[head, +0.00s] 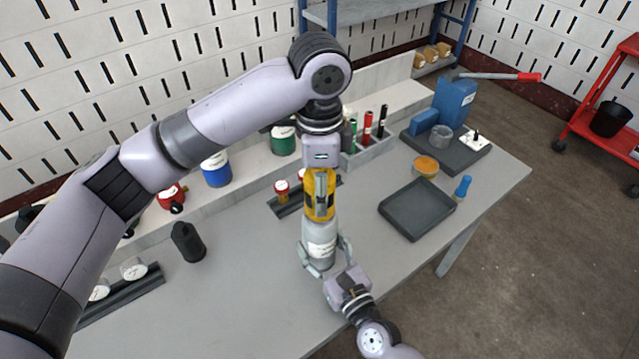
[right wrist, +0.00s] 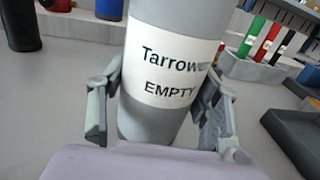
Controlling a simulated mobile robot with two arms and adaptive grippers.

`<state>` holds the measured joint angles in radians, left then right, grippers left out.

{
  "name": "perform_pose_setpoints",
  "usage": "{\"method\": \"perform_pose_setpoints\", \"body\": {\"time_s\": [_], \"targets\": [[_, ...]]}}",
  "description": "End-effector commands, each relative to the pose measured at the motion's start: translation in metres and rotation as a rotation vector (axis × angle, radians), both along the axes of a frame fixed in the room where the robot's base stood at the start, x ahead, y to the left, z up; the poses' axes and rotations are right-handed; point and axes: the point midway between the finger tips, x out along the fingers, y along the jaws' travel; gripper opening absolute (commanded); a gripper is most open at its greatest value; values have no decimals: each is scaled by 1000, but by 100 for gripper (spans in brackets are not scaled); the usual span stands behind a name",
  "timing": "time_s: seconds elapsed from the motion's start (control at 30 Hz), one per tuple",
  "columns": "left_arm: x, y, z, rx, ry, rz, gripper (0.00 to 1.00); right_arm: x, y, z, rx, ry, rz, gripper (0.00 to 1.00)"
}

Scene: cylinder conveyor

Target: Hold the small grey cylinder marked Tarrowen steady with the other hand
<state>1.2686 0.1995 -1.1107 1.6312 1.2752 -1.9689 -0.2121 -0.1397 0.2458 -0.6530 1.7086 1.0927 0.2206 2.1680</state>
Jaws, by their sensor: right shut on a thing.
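The small grey cylinder (head: 321,248) stands on the grey table under my left arm. In the right wrist view the cylinder (right wrist: 160,123) fills the middle, and its white label reads "Tarrowen" and "EMPTY". My right gripper (head: 327,260) comes from the front and is shut around the cylinder's lower body, with one finger on each side. My left gripper (head: 320,183) points down directly above the cylinder, at a yellow and black part (head: 319,208). The cylinder's top is hidden there, and I cannot tell whether the left fingers are open or shut.
A rack with red-capped pots (head: 282,187) stands behind the cylinder. A dark tray (head: 416,209), an orange-lidded tub (head: 426,166) and a blue bottle (head: 462,188) are to the right. A black bottle (head: 188,243) stands left. The table between it and the cylinder is clear.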

Motion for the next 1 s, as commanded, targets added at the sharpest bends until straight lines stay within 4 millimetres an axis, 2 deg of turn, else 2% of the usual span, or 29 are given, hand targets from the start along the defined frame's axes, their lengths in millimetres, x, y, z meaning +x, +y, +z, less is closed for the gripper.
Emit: {"method": "perform_pose_setpoints", "body": {"time_s": [0.13,0.3,0.73,1.0], "targets": [[0,0,0,1,0,-213,58,0,0,0,0,0,0,25],[0,0,0,1,0,-327,58,0,0,0,0,0,0,25],[0,0,-2,0,1,-329,58,0,0,0,0,0,0,25],[0,0,-19,0,1,-328,58,0,0,0,0,0,0,25]]}}
